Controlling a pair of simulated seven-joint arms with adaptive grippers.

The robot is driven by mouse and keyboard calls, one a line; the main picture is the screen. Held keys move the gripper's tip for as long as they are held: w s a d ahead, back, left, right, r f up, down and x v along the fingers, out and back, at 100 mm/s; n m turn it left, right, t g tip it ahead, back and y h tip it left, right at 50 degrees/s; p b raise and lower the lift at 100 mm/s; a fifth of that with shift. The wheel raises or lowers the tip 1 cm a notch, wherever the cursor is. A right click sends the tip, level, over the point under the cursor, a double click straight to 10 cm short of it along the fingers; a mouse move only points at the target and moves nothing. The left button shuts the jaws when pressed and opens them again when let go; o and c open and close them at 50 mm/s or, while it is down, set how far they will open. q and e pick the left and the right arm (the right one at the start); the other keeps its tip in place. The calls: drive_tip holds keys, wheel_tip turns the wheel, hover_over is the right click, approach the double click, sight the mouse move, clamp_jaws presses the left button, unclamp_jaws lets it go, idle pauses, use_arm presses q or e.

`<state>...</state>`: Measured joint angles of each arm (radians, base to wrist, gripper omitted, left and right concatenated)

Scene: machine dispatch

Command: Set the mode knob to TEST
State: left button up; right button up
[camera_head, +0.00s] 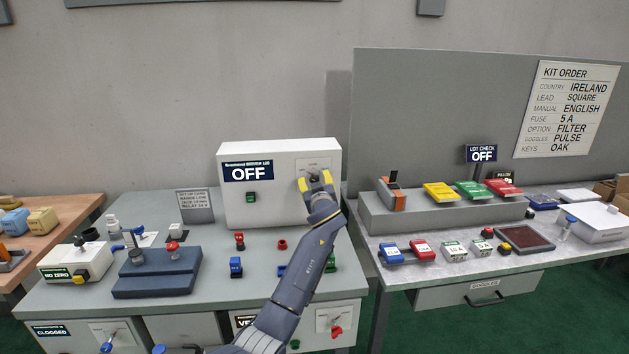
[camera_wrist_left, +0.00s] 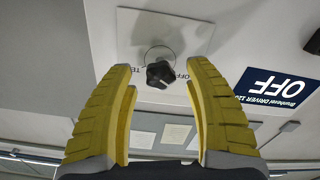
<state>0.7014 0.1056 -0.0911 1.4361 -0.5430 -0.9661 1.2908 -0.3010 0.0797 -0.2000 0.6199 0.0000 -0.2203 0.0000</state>
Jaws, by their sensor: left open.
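The mode knob is black and lobed, on the upper right front of the white machine box (camera_head: 280,205). In the wrist view the knob (camera_wrist_left: 160,74) sits on a white plate (camera_wrist_left: 165,35), with lettering beside it that reads partly as OFF and TE. My left gripper (camera_head: 317,181) is in front of the knob and mostly hides it in the head view. In the wrist view its two yellow fingers (camera_wrist_left: 158,95) are open, one on each side of the knob, apart from it. A dark blue display (camera_head: 248,173) on the box reads OFF. My right gripper is not in view.
A green button (camera_head: 252,197) is on the box front. Red and blue connectors, a dark blue fixture (camera_head: 158,270) and a small NO ZERO box (camera_head: 75,262) stand on the left bench. The right bench (camera_head: 480,262) holds coloured blocks and kit items.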

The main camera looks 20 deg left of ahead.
use_arm(q)
drive_tip(key=shift+x, duration=0.8)
drive_tip(key=shift+c, duration=0.3)
clamp_jaws()
